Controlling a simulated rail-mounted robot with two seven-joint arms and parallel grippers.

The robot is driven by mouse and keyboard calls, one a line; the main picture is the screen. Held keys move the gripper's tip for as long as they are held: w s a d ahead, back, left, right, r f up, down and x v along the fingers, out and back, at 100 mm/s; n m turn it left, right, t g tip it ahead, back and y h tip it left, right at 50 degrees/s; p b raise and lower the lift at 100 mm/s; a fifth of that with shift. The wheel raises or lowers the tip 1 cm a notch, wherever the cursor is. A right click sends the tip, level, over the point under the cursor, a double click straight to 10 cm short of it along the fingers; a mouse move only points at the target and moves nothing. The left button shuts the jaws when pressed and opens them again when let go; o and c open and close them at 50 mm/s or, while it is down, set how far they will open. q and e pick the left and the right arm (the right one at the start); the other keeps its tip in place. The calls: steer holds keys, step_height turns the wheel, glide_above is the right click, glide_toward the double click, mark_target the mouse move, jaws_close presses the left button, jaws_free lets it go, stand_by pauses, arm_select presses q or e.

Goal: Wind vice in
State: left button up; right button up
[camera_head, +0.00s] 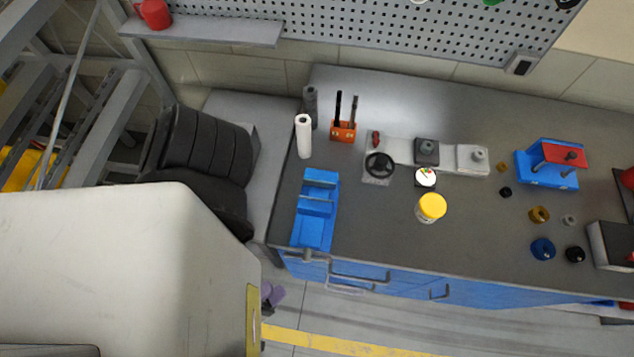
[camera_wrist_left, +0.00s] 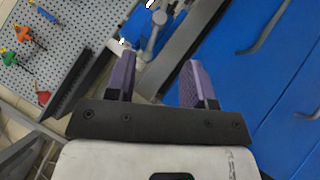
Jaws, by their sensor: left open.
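The blue vice (camera_head: 317,205) is fixed at the left end of the grey workbench, close to the front edge. Its two blue jaws show with a gap between them. A grey screw end (camera_head: 308,255) sticks out at the bench front. My left gripper (camera_head: 272,293) is low in front of the bench, below and left of the vice, largely hidden behind my arm. In the left wrist view, my left gripper (camera_wrist_left: 159,78) has its purple fingers wide apart with nothing between them. The vice (camera_wrist_left: 136,27) and its grey screw and handle (camera_wrist_left: 158,30) lie beyond the fingertips, not touching them.
Blue drawers with handles (camera_head: 360,273) form the bench front. A white roll (camera_head: 303,136), an orange tool holder (camera_head: 343,131), a yellow-lidded tub (camera_head: 431,208) and a black handwheel (camera_head: 380,165) stand on the bench. Black tyres (camera_head: 200,150) are to the left. The floor before the bench looks clear.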

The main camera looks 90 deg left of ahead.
mark_target(306, 261)
arm_select(q)
steer(key=p+x, duration=0.3)
steer(key=x, duration=0.7)
steer(key=shift+w+r, duration=0.15)
steer(key=shift+r, duration=0.05)
steer(key=shift+p+x, duration=0.4)
steer(key=shift+x, duration=0.55)
steer(key=shift+f, duration=0.1)
steer(key=shift+c, duration=0.5)
jaws_close()
